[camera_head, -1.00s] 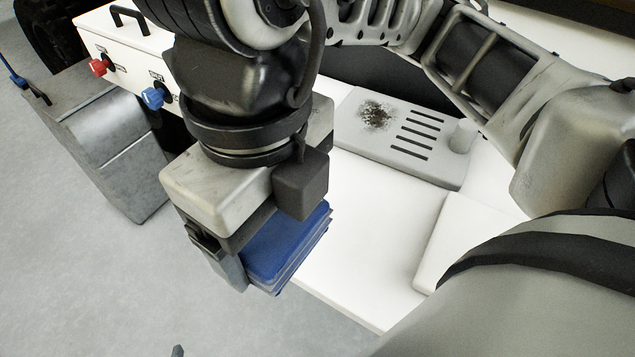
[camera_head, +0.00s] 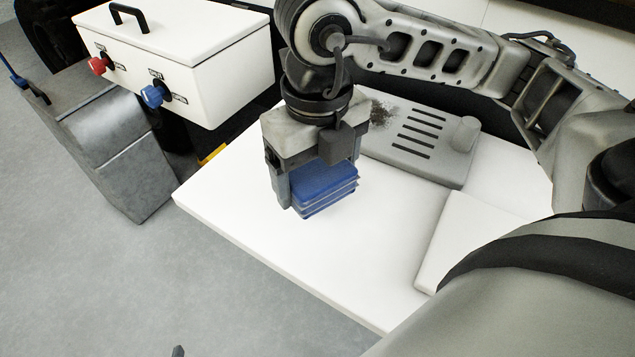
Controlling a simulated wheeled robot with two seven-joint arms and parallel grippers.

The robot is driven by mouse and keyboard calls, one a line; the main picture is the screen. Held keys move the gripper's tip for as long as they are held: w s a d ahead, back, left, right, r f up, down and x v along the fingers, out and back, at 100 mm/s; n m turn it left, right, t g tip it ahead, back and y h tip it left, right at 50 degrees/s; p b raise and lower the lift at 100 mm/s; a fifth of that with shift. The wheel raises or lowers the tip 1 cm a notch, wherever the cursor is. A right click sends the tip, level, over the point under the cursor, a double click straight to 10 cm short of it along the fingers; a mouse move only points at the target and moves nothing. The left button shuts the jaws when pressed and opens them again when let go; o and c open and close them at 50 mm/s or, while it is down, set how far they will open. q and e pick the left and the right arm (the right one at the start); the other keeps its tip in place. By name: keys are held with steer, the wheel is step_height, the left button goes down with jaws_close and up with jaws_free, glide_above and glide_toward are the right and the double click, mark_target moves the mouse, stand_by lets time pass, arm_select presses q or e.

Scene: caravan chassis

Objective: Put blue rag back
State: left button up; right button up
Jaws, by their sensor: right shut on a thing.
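The blue rag (camera_head: 325,187) is a folded stack of blue layers. My right gripper (camera_head: 308,190) is shut on it, pointing down over the white table surface (camera_head: 240,205). The fingers are at the left of the rag, and the far finger is mostly hidden. I cannot tell whether the rag touches the surface or hangs just above it. My left gripper is not clearly in view; only a small dark tip shows at the bottom edge.
A grey slotted tray (camera_head: 440,165) with a dark stain and a knob lies behind the rag. A white box (camera_head: 185,55) with red and blue knobs stands at the back left, beside a grey block (camera_head: 115,150). The surface's front left is clear.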

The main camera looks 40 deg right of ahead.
mark_target(318, 161)
steer(key=shift+w+d+f, duration=0.3)
steer(key=shift+w+f, duration=0.05)
steer(key=shift+f, duration=0.2)
steer(key=f, duration=0.3)
steer(key=shift+w+d+f, duration=0.15)
steer(key=shift+w+d, duration=0.05)
steer(key=shift+f, duration=0.15)
steer(key=shift+f+b, duration=0.25)
steer(key=shift+b, duration=0.15)
steer(key=o, duration=0.9)
steer(key=shift+r, duration=0.1)
step_height(318, 161, up, 12)
steer(key=shift+r+p, duration=0.2)
steer(key=shift+p, duration=0.6)
